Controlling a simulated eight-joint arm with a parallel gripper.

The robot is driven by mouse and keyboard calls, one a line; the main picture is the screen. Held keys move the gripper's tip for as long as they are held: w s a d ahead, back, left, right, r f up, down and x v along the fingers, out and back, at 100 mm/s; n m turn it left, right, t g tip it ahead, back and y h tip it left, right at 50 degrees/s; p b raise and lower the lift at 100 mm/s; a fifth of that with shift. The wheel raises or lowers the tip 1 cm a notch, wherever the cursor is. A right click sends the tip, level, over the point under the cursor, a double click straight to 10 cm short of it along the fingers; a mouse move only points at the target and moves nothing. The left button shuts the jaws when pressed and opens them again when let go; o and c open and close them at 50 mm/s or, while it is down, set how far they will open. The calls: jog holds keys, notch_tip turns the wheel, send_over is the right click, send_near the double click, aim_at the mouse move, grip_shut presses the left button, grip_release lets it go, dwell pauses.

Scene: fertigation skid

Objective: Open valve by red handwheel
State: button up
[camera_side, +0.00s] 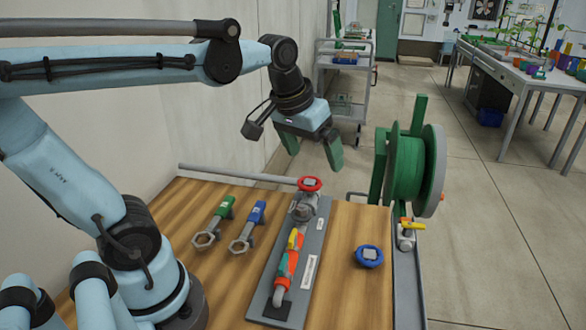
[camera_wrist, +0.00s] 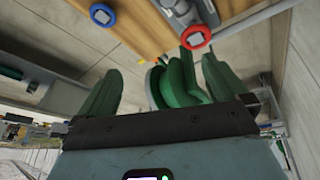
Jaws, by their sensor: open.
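The red handwheel (camera_side: 309,184) sits on top of a grey valve (camera_side: 303,207) at the far end of a grey mounting plate on the wooden bench. It also shows in the wrist view (camera_wrist: 196,37), near the top right. My gripper (camera_side: 312,158) is open and empty, with green fingers pointing down, above and a little beyond the handwheel in the side view. In the wrist view my gripper's green fingers (camera_wrist: 157,85) are spread wide apart. The handwheel lies beyond the fingers in that view, and nothing touches it.
Wrenches with green (camera_side: 215,222) and blue (camera_side: 249,225) grips lie left of the plate. A loose blue handwheel (camera_side: 369,256) lies to the right. A green hose reel (camera_side: 408,165) stands at the right bench edge. A grey pipe (camera_side: 235,175) runs left from the valve.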

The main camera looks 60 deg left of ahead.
jog(key=s+d+f+m+t, duration=0.2)
jog(key=s+d+f+m, duration=0.1)
jog(key=f, duration=0.2)
jog(key=shift+s+d+f, duration=0.15)
jog(key=shift+s, duration=0.1)
jog(key=shift+s+f+t, duration=0.1)
jog(key=shift+f+t, duration=0.1)
jog(key=shift+t, duration=0.1)
jog(key=shift+c, duration=0.8)
notch_tip(320, 180, up, 5)
jog(key=n+g, duration=0.7)
jog(key=n, duration=0.1)
send_over(309, 181)
notch_tip(309, 181, down, 12)
jog(key=shift+r, duration=0.1)
